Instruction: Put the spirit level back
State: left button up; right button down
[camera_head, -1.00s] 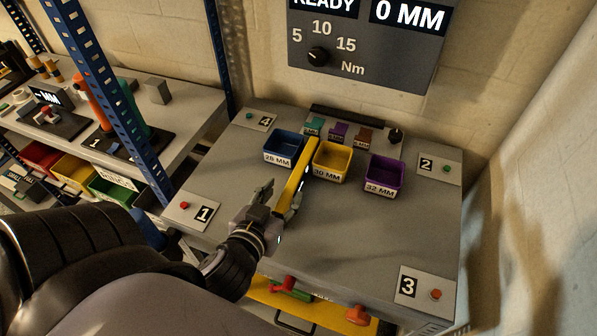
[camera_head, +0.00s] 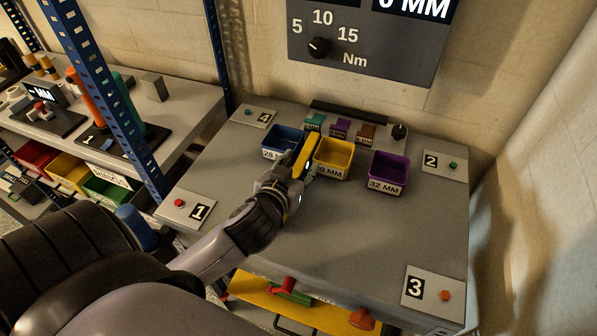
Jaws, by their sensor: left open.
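The spirit level is a long yellow bar (camera_head: 307,148) on the grey bench (camera_head: 360,235), between the blue bin (camera_head: 284,137) and the yellow bin (camera_head: 334,171). Its far end points to the back of the bench. My left gripper (camera_head: 299,174) is open, at the near part of the level, and hides its near end. I cannot tell whether the fingers touch it. My right gripper is not in view.
A purple bin (camera_head: 386,176) labelled 32 MM stands right of the yellow bin. Small coloured blocks and a black knob (camera_head: 399,132) stand behind. Numbered button plates sit at the corners. The front middle of the bench is clear. A blue rack post (camera_head: 101,78) stands at the left.

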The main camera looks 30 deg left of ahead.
pick_arm(q)
jog(key=shift+c, duration=0.4)
grip_shut()
